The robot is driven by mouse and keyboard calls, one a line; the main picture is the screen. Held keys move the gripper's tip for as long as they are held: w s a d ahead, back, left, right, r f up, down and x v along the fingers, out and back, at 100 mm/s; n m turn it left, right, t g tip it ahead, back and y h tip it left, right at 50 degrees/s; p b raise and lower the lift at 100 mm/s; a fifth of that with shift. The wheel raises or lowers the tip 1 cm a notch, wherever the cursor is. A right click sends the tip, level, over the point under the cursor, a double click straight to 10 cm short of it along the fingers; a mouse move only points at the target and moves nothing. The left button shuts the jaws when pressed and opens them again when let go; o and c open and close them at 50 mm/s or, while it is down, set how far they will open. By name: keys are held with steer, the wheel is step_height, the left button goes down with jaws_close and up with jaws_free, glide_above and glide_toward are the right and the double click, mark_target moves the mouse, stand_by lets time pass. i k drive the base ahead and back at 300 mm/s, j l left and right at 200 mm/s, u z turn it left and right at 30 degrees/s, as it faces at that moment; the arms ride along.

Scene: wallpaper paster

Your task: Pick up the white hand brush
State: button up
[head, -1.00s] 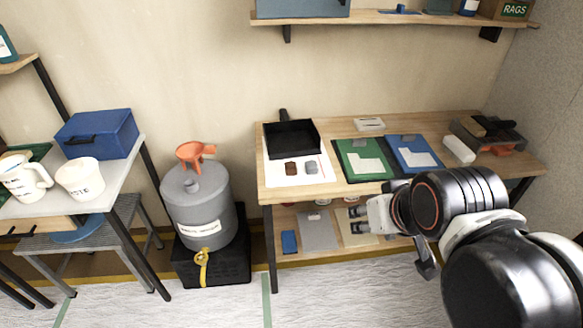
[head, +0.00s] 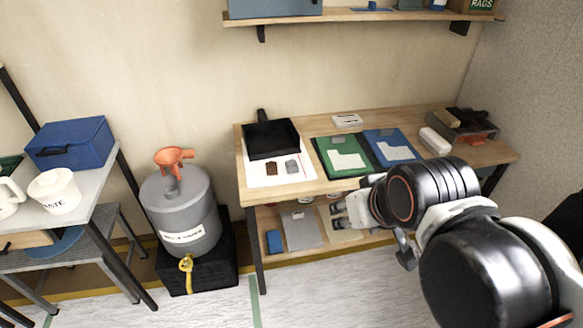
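A white oblong thing with rounded ends (head: 435,141) lies on the wooden workbench (head: 400,184), left of a dark tray. It may be the white hand brush, but its bristles cannot be made out. My gripper (head: 338,214) is in front of the bench's front edge, below and left of the white thing and well apart from it. Its fingers point left, look spread apart and hold nothing that I can see.
The dark tray (head: 481,135) holds a wooden-handled tool. Green (head: 328,152) and blue (head: 385,138) folders and a black pan (head: 271,139) lie on the bench. A grey drum (head: 180,205) stands left. A shelf (head: 380,17) hangs above.

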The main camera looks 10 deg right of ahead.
mark_target(432, 141)
steer(key=i+l+z, duration=0.1)
steer(key=i+l, duration=1.3)
steer(key=j, duration=0.1)
